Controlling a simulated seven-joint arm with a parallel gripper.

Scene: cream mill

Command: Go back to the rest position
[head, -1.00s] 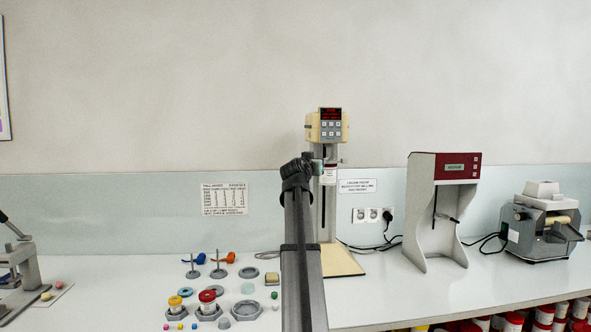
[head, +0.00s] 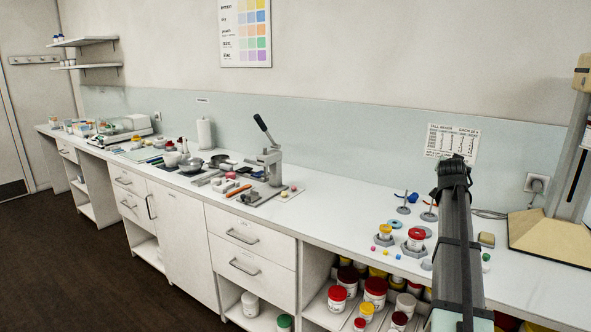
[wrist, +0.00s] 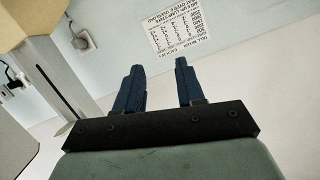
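My gripper (wrist: 158,72) shows in the wrist view with its two dark blue fingers apart and nothing between them. Beyond them are the pale wall panel and a printed wall sign (wrist: 182,28). In the head view my own arm reaches up at the right, its far end in front of the same sign (head: 440,140); the fingers are hidden there. The arm stands over the bench (head: 345,215), to the left of the mixer stand (head: 575,165), which also shows at the left of the wrist view (wrist: 50,75).
Beneath the arm's left side are jars with yellow (head: 385,230) and red lids (head: 416,233) in grey holders, plus small coloured pieces. A lever press (head: 268,165) stands further left. Open shelves below hold several jars (head: 375,292). Bare bench lies between press and jars.

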